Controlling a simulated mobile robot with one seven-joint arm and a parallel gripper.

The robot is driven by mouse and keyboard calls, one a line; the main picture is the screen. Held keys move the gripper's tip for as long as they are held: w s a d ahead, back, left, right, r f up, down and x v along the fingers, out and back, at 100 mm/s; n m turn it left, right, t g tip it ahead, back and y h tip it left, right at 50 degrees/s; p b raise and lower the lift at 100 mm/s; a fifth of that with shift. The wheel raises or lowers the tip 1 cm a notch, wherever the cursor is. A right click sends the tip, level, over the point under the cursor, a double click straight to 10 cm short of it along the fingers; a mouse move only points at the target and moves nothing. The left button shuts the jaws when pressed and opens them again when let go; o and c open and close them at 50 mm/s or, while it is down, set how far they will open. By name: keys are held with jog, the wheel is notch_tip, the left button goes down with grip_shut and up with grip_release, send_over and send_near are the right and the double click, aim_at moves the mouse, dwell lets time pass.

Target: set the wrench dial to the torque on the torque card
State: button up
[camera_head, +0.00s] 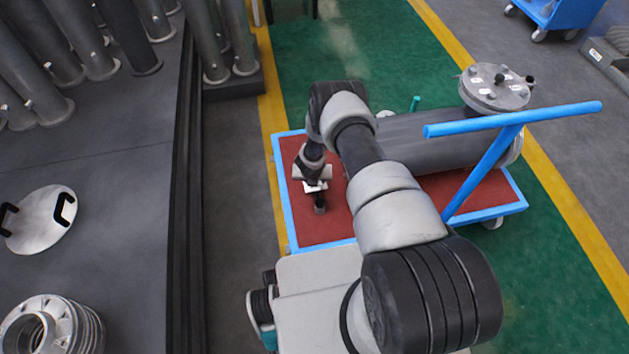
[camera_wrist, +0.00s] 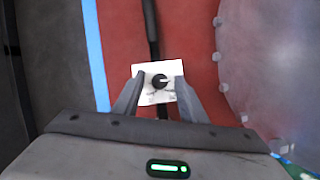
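The wrench (camera_wrist: 152,30) shows as a dark bar on the red cart bed, running up the wrist view. Its white dial plate (camera_wrist: 140,72) carries a round black knob (camera_wrist: 159,82) with a pale mark toward the right. The scale markings are too small to read. My gripper (camera_wrist: 159,78) is open, with one finger on each side of the knob, overlapping the plate's edges. I cannot tell whether the fingers touch it. In the head view my gripper (camera_head: 317,186) is low over the cart. I cannot make out the torque card.
A blue-edged cart (camera_head: 340,242) with a red bed carries a large grey flanged shell (camera_head: 420,138) on the right. A blue push handle (camera_head: 510,118) rises near it. Small white labels (camera_head: 477,78) sit by the top flange. A dark bench (camera_head: 110,200) stands left.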

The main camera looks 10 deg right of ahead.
grip_shut()
jog(key=shift+a+m+b, duration=0.1)
jog(key=shift+m+b, duration=0.3)
jog(key=shift+f, duration=0.1)
jog(key=m, duration=0.1)
jog(key=m+h+b, duration=0.1)
jog(key=shift+w+a+m+g+h, duration=0.1)
jog(key=shift+a+m+g+h, duration=0.05)
jog(key=shift+m+g+h, duration=0.2)
jog(key=m+g, duration=0.1)
jog(key=m, duration=0.1)
jog(key=m+h, duration=0.1)
jog(key=m, duration=0.1)
jog(key=shift+w+a+g+h, duration=0.15)
jog(key=shift+g+h, duration=0.1)
jog(key=shift+g, duration=0.1)
jog(key=shift+w+m+g+h, duration=0.1)
jog(key=shift+m+g+h, duration=0.55)
jog(key=shift+m, duration=1.3)
jog(key=shift+g, duration=0.25)
